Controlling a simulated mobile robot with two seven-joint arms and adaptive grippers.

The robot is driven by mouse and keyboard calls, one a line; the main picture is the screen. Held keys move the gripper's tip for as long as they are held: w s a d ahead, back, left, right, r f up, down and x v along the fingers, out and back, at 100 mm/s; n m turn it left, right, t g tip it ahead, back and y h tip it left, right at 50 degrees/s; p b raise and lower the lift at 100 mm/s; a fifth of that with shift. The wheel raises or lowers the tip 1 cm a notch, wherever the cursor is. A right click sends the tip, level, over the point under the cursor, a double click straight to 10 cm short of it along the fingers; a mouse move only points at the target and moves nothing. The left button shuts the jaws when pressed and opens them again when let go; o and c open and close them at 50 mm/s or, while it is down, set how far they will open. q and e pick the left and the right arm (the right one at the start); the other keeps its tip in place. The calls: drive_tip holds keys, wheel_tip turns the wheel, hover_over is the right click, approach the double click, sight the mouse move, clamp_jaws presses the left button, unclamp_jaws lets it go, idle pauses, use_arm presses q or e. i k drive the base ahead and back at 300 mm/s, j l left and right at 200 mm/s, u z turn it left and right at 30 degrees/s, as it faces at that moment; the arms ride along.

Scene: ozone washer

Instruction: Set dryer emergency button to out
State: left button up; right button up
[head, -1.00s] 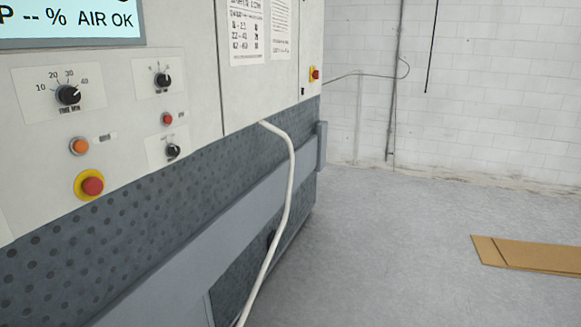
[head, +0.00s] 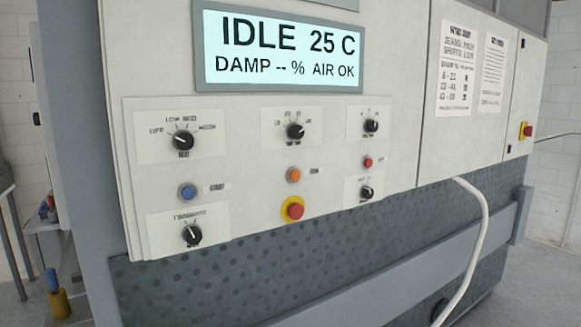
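The dryer's emergency button is a red mushroom button (head: 295,211) on a yellow round base, low in the middle of the white control panel (head: 240,190). From this angle I cannot tell whether it is pressed in or out. The display (head: 283,47) above reads "IDLE 25 C", "DAMP -- %" and "AIR OK". A second red button on a yellow plate (head: 525,131) sits at the far right of the machine. Neither of my grippers shows in the head view.
The panel also carries a blue button (head: 187,191), an orange button (head: 293,175), a small red button (head: 367,162) and several black knobs. A white hose (head: 477,240) hangs at the right over a grey rail (head: 400,265). Blue and yellow fittings (head: 58,295) stand at lower left.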

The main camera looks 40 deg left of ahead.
sight(295, 212)
drive_tip(key=u, duration=1.25)
